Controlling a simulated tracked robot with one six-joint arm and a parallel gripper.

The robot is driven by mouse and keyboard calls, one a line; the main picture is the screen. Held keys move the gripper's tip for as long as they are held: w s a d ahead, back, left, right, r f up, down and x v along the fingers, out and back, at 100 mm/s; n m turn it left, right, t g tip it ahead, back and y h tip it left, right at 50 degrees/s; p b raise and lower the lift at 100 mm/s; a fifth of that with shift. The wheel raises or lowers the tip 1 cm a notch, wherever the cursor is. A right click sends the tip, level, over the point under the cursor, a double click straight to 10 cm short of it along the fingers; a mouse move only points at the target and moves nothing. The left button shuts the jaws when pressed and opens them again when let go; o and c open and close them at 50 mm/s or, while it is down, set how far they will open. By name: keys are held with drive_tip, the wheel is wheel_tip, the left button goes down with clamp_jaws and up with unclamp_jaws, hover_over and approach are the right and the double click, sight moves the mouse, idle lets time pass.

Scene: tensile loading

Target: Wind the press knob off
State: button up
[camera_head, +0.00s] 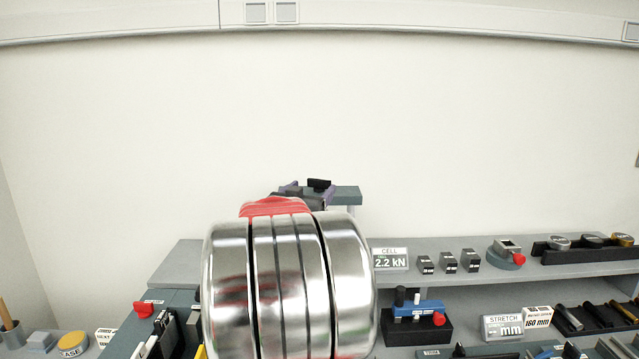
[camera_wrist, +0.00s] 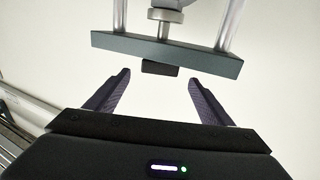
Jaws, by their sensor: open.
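A black knob (camera_head: 319,184), which appears to be the press knob, sits on top of a grey-green crossbar (camera_head: 347,195) behind my arm. In the wrist view the picture looks upside down: the knob (camera_wrist: 159,69) shows below the crossbar (camera_wrist: 110,43), with two bright columns and a threaded rod on the bar's other side. My gripper (camera_wrist: 159,77) is open and empty. Its purple fingertips stand on either side of the knob, with a gap at each side. In the head view my gripper (camera_head: 310,190) is partly hidden, and my arm covers most of the press.
A grey shelf (camera_head: 420,249) holds a CELL display (camera_head: 389,259) reading 2.2 kN, several black blocks and a red-knobbed fixture (camera_head: 507,254). Below are a blue clamp (camera_head: 418,308) and a STRETCH display (camera_head: 503,327). A red knob (camera_head: 143,309) is at left.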

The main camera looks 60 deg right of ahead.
sight(318, 183)
drive_tip(key=shift+w+d, duration=0.15)
drive_tip(key=shift+d, duration=1.05)
drive_tip(key=shift+w+d, duration=0.2)
drive_tip(key=shift+d, duration=0.95)
drive_tip(key=shift+w+d, duration=0.15)
drive_tip(key=shift+d, duration=1.05)
drive_tip(key=shift+c, duration=0.6)
drive_tip(key=c, duration=0.9)
